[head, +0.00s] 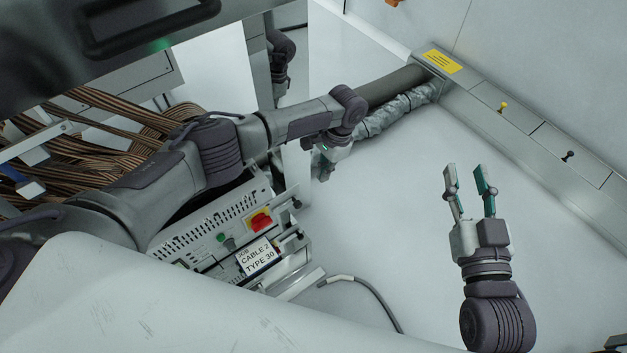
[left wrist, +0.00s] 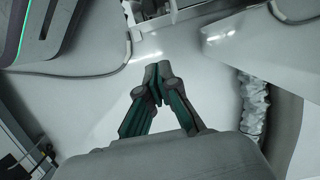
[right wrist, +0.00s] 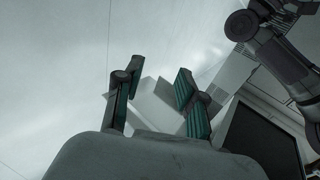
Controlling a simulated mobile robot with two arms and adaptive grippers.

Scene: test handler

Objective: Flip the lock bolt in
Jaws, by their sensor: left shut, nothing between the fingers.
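I cannot clearly make out the lock bolt. A small dark knob (head: 297,204) sits at the right edge of the control box (head: 195,235) in the head view, but I cannot tell whether it is the bolt. My left gripper (head: 322,172) is just above and right of that box, partly hidden by its own wrist. In the left wrist view its fingertips (left wrist: 157,78) are together with nothing between them. My right gripper (head: 467,178) is at the right over clear floor, away from the box. In the right wrist view its fingers (right wrist: 160,85) stand apart, empty.
The box carries a red and yellow switch (head: 260,220) and a label (head: 260,257). Brown cables (head: 100,125) lie at left. A wrapped hose (head: 392,116) runs behind my left arm.

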